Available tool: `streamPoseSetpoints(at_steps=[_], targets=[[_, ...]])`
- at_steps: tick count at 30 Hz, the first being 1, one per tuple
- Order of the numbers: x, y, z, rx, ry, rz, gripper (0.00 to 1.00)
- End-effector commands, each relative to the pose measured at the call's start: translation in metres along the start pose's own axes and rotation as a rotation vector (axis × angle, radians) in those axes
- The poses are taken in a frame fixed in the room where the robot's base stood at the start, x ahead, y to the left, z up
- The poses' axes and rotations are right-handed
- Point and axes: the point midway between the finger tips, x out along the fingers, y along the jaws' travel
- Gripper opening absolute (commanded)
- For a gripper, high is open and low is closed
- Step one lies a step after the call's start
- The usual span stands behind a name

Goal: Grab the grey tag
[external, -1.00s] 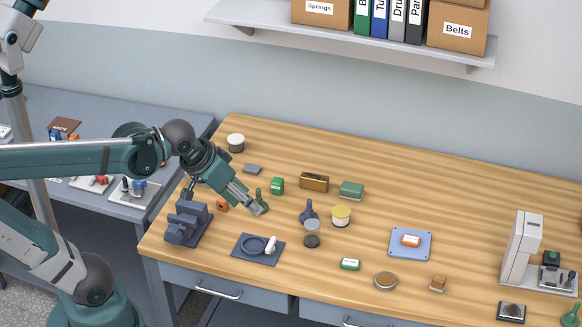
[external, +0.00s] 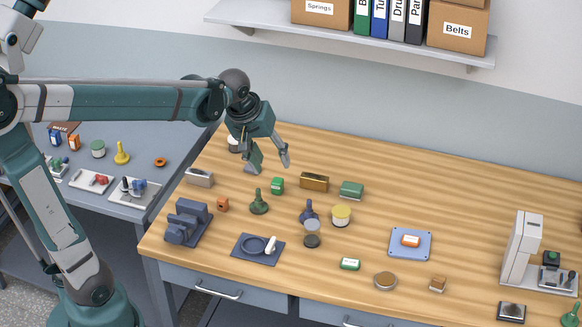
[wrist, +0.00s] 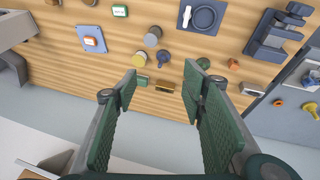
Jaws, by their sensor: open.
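The grey tag, a small flat dark-grey piece seen earlier near the back left of the wooden bench, is now behind my gripper in the external view. I cannot make it out clearly there, and it does not show in the wrist view. My gripper (external: 268,165) is open, its fingers pointing down above that back-left area, left of the brass box and behind the green box. In the wrist view my gripper (wrist: 161,78) has its two green pads wide apart, with nothing held between them.
The wooden bench (external: 440,205) has free room at centre right.

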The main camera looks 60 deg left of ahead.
Motion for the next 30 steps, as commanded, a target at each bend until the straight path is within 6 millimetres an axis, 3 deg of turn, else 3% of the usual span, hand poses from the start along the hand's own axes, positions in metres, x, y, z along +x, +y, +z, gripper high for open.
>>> streamPoseSetpoints(at_steps=[14, 30], targets=[[0.053, -0.016, -0.084, -0.308, -0.043, -0.08, 0.41], [0.13, -0.057, -0.17, -0.658, -0.076, -0.177, 0.41]])
